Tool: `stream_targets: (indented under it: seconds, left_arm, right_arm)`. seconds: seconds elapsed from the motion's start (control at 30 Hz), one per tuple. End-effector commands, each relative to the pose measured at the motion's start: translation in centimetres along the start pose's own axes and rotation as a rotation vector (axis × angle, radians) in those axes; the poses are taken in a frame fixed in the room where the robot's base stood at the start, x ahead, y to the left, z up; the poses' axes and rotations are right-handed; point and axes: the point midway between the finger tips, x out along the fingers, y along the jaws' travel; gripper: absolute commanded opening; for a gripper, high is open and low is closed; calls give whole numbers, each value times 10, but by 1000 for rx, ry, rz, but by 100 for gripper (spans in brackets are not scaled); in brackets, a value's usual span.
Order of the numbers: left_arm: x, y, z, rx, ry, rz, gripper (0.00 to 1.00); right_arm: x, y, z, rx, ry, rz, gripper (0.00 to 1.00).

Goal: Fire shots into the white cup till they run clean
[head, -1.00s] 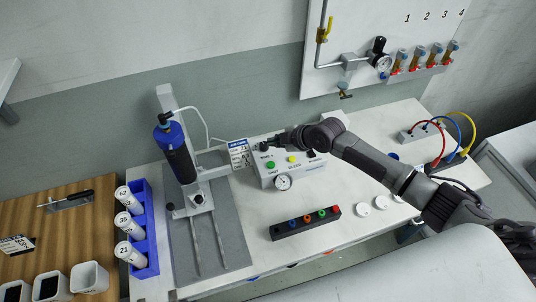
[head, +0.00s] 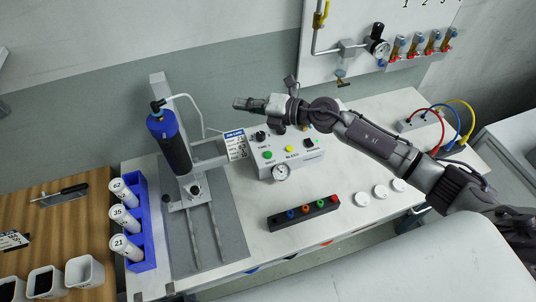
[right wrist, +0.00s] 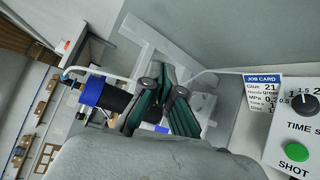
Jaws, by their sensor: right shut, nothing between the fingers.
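Several white cups stand on the wooden top at the lower left of the head view; the rightmost white cup (head: 84,272) looks pale inside, the others hold something dark. The blue-and-black dispensing barrel (head: 170,143) hangs tilted on the gantry (head: 182,205); its tip is hard to make out. The control box (head: 288,155) has a green SHOT button (head: 267,155), also in the right wrist view (right wrist: 296,152). My right gripper (head: 240,103) is shut and empty, raised above the box and to the right of the barrel; its fingers show in the wrist view (right wrist: 163,92). My left gripper is out of view.
A job card (head: 236,145) stands beside the box, reading glue 21. A blue rack (head: 143,232) holds white cartridges 62, 35 and 21. A black nozzle strip (head: 303,214) and white discs (head: 380,191) lie on the bench. A regulator panel (head: 350,25) is on the wall.

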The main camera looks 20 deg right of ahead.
Motion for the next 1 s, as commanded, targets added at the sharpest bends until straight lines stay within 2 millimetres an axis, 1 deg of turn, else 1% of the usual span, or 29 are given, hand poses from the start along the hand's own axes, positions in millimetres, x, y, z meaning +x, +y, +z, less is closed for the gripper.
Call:
stream_targets:
  seconds: [0.03, 0.1, 0.2, 0.3, 0.43, 0.5, 0.63, 1.0]
  left_arm:
    - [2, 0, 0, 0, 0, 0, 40]
    - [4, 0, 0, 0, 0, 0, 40]
    - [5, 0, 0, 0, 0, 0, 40]
    - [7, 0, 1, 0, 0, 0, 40]
    - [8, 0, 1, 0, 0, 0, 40]
    - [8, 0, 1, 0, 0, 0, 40]
    - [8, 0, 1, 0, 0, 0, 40]
    - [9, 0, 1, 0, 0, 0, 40]
  right_arm:
    - [-1, -10, -9, -46, 43, -49, 0]
    - [-3, -26, -19, -103, 97, -133, 0]
    - [-10, -52, -25, -176, 146, -267, 0]
    - [-20, -76, -23, -232, 162, -399, 0]
    - [-32, -98, -15, -281, 152, -532, 0]
    - [-37, -104, -11, -297, 142, -580, 0]
    - [-42, -111, -6, -311, 130, -624, 0]
    - [-43, -112, -6, -314, 128, -629, 0]
